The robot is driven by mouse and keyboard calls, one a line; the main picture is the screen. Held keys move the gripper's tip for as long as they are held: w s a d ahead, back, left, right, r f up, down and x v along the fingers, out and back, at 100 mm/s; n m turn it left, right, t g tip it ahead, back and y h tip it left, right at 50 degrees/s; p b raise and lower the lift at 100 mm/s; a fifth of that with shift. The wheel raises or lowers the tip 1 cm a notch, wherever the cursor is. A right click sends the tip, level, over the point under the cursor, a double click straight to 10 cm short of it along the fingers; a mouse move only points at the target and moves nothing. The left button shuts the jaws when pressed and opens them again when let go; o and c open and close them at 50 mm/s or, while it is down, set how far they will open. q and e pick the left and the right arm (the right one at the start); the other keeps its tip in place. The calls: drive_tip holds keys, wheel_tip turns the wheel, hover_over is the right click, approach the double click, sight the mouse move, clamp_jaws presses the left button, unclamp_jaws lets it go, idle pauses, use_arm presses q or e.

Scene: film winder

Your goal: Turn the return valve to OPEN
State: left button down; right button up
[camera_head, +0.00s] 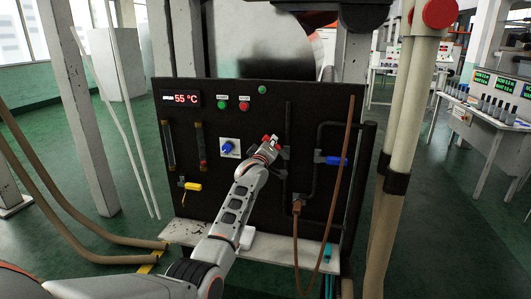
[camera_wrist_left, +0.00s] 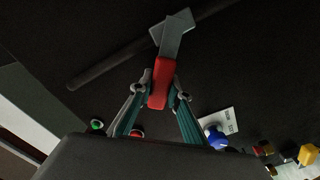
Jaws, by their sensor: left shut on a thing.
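A black panel (camera_head: 230,200) stands ahead, with pipes and valves on it. A valve handle with a red grip (camera_wrist_left: 160,83) and a grey metal lever sits on a dark pipe (camera_wrist_left: 115,68); the red also shows in the head view (camera_head: 267,138). My left gripper (camera_wrist_left: 163,90) is shut on the red grip, one finger on each side. In the head view my left gripper (camera_head: 269,149) partly hides this valve. I cannot read a label that names the return valve or its OPEN mark. My right gripper is not in view.
A blue valve handle (camera_head: 331,160) is to the right and a yellow one (camera_head: 193,186) to the lower left. A blue knob (camera_head: 227,148) is just left of my gripper. A brown hose (camera_head: 341,165) hangs in front of the panel's right side.

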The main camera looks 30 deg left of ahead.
use_arm(q)
drive_tip(key=shift+w+d+r+m, duration=0.1)
drive_tip(key=shift+d+r+m, duration=0.2)
drive_tip(key=shift+m, duration=0.2)
drive_tip(key=shift+d+r+m+p, duration=0.4)
drive_tip(key=shift+m, duration=0.5)
drive_tip(key=m, duration=0.1)
drive_tip(key=d+m, duration=0.1)
drive_tip(key=shift+w+d+r+m, duration=0.25)
drive_tip(key=shift+r+m, duration=0.1)
drive_tip(key=shift+m, duration=0.05)
drive_tip(key=d+m, duration=0.1)
drive_tip(key=m, duration=0.2)
drive_tip(key=shift+w+d+r, duration=0.2)
drive_tip(key=shift+d, duration=0.15)
drive_tip(key=shift+w+d+m, duration=0.15)
drive_tip(key=shift+d+m, duration=0.35)
drive_tip(key=shift+m, duration=0.3)
drive_tip(key=c, duration=1.9)
unclamp_jaws()
drive_tip(key=shift+r, duration=0.1)
